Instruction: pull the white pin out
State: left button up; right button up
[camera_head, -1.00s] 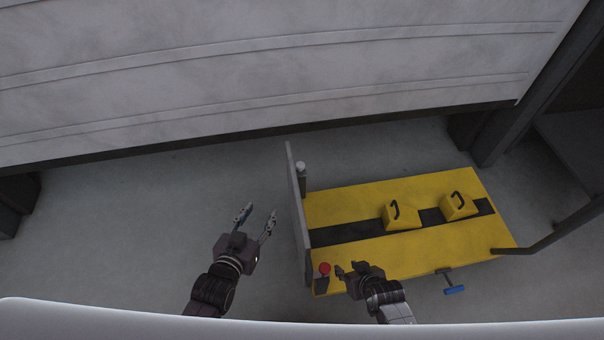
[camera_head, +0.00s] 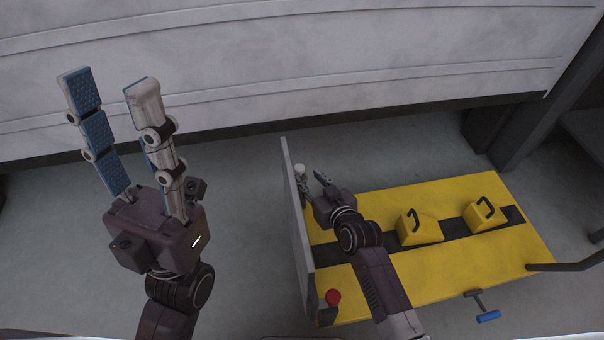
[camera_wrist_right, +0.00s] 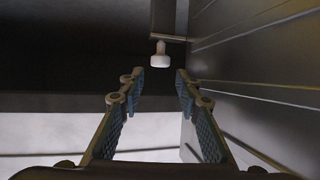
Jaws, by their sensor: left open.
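The white pin (camera_head: 300,168) has a round white head and stands beside the upright grey panel at the left end of the yellow lift. In the right wrist view, the white pin (camera_wrist_right: 159,60) shows ahead, centred between my fingertips and a little beyond them. My right gripper (camera_head: 312,180) is at the pin, just short of its head. In its wrist view, the right gripper (camera_wrist_right: 159,82) is open and empty. My left gripper (camera_head: 108,82) is open and empty, raised at the left, well away from the lift.
The yellow lift platform (camera_head: 375,284) carries two yellow blocks (camera_head: 418,228) with black handles. The grey panel (camera_head: 296,225) stands close to my right gripper. A red knob (camera_head: 333,297) sits at the front left corner, and a blue-handled lever (camera_head: 487,316) at the front.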

aim_at(301, 170)
jog(key=b+x, duration=0.2)
jog(key=x, duration=0.2)
jog(key=shift+w+f, duration=0.1)
jog(key=shift+f, duration=0.15)
jog(key=shift+b+x, duration=0.3)
jog(key=shift+x, duration=0.45)
jog(key=shift+r, duration=0.1)
jog(key=shift+c, duration=0.3)
grip_shut()
